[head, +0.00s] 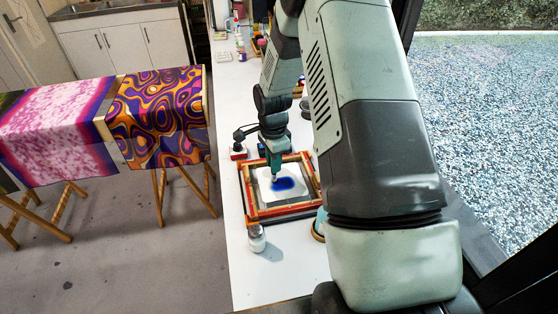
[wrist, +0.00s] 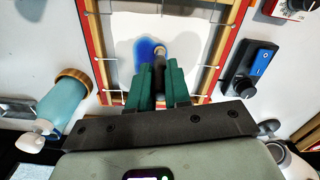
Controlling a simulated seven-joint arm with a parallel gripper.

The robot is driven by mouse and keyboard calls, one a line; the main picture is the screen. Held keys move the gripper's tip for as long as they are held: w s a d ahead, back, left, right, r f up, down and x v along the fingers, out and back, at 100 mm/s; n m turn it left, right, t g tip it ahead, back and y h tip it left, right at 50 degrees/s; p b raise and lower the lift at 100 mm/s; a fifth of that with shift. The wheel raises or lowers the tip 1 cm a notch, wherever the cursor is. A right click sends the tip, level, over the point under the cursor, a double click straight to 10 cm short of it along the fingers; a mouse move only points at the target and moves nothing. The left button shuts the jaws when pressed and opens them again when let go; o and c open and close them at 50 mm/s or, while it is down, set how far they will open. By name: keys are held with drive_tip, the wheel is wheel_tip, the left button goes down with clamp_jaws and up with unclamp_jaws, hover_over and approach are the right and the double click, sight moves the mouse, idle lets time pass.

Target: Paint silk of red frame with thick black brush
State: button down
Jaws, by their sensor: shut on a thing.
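The red frame (head: 248,190) lies flat on the white table, with wooden inner bars and white silk (head: 262,176) stretched inside by several pins or hooks. A blue paint patch (head: 287,183) is on the silk near the middle. In the wrist view the frame's red edge (wrist: 92,45) and the blue patch (wrist: 145,47) also show. My gripper (head: 275,170) is over the silk, pointing down, its green fingers (wrist: 158,80) shut on a slim brush. The brush's pale round end (wrist: 160,51) shows at the edge of the blue; most of it is hidden, so its colour and thickness are unclear.
A small white-capped bottle (head: 256,238) stands just in front of the frame. Free table lies toward the front. Patterned cloths (head: 160,115) hang on stands at left.

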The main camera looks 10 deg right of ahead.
drive_tip(key=shift+w, duration=1.05)
drive_tip(key=shift+d, duration=2.15)
drive_tip(key=shift+r, duration=2.85)
drive_tip(key=shift+r, duration=0.1)
